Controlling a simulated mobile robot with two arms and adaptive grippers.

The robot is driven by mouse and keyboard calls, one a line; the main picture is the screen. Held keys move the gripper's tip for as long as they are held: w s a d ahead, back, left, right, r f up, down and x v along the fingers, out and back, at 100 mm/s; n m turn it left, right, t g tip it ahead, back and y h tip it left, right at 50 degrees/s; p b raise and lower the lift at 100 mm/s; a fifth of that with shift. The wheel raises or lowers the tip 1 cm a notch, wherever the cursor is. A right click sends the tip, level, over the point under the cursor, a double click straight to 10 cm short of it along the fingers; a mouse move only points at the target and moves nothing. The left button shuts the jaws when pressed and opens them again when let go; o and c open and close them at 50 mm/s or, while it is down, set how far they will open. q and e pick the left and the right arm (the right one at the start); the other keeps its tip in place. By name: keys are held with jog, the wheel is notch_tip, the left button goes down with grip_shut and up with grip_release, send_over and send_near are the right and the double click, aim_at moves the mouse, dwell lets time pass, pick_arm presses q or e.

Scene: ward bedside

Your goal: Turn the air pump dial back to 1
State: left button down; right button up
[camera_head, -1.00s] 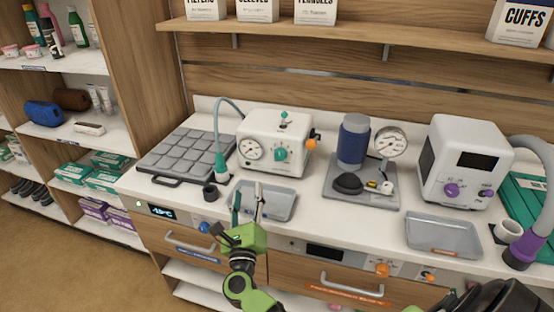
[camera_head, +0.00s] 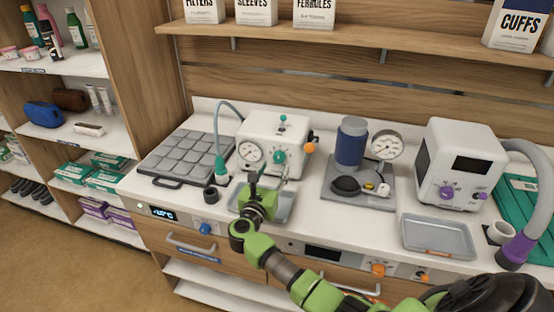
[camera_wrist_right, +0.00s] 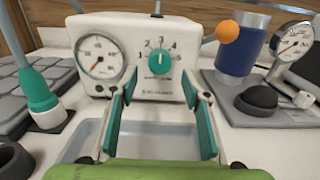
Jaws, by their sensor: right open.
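The air pump (camera_head: 285,135) is a white box with a round gauge and a teal dial (camera_head: 280,157) on its front. In the right wrist view the dial (camera_wrist_right: 160,61) has numbers around it, and its white mark points roughly upward, near the 3. My right gripper (camera_head: 255,185) is in front of the pump, above the grey tray. In the right wrist view my right gripper (camera_wrist_right: 157,84) has its teal-padded fingers wide apart, one to each side below the dial. The dial is between and beyond the fingertips, apparently untouched. My left gripper is not in view.
A teal-and-white nozzle with a hose (camera_head: 221,168) stands left of the pump. The grey tray (camera_head: 286,207) lies below the gripper. A blue cylinder (camera_head: 351,142) with a gauge stands to the right, and an orange knob (camera_head: 308,147) sticks out at the pump's right side.

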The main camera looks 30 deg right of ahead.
aim_at(278, 160)
jog(key=shift+p+x, duration=0.3)
jog(key=shift+x, duration=1.9)
jog(key=shift+a, duration=0.1)
jog(key=c, duration=1.1)
